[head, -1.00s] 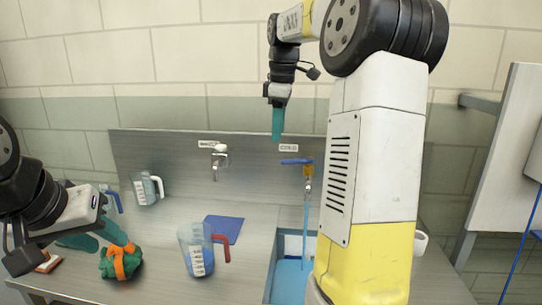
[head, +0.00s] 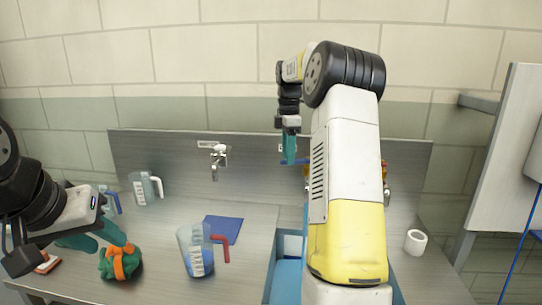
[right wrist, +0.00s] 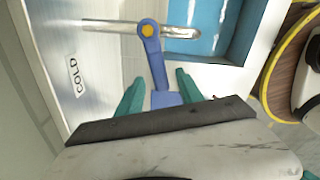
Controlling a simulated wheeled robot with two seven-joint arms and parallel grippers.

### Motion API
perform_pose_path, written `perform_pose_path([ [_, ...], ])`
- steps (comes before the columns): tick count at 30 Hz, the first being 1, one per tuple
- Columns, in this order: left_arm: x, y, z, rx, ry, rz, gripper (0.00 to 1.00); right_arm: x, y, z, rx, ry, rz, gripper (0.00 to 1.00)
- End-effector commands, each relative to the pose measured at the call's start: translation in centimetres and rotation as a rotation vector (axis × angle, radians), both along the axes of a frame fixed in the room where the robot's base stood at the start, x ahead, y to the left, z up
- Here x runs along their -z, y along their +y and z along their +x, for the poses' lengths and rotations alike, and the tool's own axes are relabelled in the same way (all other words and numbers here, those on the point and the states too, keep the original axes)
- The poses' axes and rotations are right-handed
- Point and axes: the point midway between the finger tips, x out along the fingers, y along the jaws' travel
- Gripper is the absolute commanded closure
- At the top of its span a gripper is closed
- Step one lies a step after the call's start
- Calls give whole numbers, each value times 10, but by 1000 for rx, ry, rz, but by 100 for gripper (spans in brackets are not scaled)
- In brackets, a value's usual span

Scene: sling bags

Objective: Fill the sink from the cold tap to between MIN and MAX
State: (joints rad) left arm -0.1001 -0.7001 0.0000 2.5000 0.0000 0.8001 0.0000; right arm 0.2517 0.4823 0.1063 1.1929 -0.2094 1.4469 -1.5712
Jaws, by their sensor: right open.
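The cold tap's blue lever (right wrist: 153,60) lies between the open fingers of my right gripper (right wrist: 158,76) in the right wrist view; contact is unclear. A COLD label (right wrist: 74,75) is on the wall beside it. The metal spout (right wrist: 180,32) reaches over the sink, which holds blue water (right wrist: 215,18). In the head view my right gripper (head: 289,152) is at the cold tap, and my arm hides most of the tap and sink (head: 292,245). I cannot read MIN or MAX marks. My left gripper (head: 100,240) is open beside a green bundle with an orange band (head: 121,263).
Another jug (head: 145,188) stands behind. A white cup (head: 415,242) is at right.

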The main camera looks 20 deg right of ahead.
Motion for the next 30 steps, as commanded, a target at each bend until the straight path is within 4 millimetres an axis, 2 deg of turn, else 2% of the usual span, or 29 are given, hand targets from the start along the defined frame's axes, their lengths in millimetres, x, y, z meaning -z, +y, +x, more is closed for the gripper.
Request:
perform_pose_path([
  [3, 0, 0, 0, 0, 0, 0, 64, 7, 0, 0, 1, 0, 0, 56],
  [11, 0, 0, 0, 0, 0, 0, 64, 8, 0, 0, 0, -1, 0, 56],
  [15, 0, 0, 0, 0, 0, 0, 64, 8, 0, 0, 0, -1, 0, 84],
  [18, 0, 0, 0, 0, 0, 0, 64, 8, 0, 0, 0, -1, 0, 100],
  [30, 0, 0, 0, 0, 0, 0, 64, 7, 0, 0, 0, -2, 0, 100],
])
